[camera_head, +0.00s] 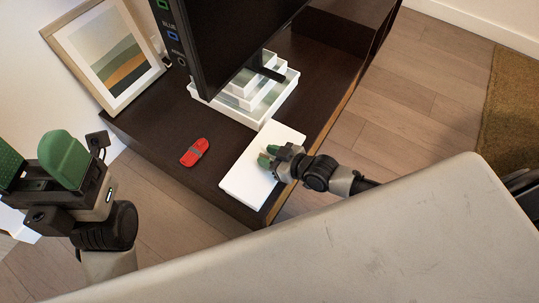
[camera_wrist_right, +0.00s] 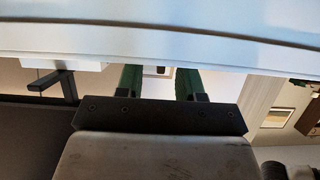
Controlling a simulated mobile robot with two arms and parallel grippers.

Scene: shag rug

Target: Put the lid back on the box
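A flat white rectangular panel (camera_head: 245,176), which looks like the lid, is at the front right end of the dark cabinet top. I cannot tell whether it rests on the surface or is raised. My right gripper (camera_head: 268,155) is over its right part, its two green fingers apart. In the right wrist view a white surface (camera_wrist_right: 160,35) crosses the top and hides the fingertips. My left gripper (camera_head: 38,163) is open and empty at the far left, away from the cabinet. A white, tiered box-like object (camera_head: 240,116) stands behind the panel, under the screen.
A red and grey object (camera_head: 195,152) lies left of the panel. A dark screen (camera_head: 225,35) stands over the tiered object, and a framed picture (camera_head: 110,60) leans at the back left. The dark cabinet top (camera_head: 165,125) is bare around the red object.

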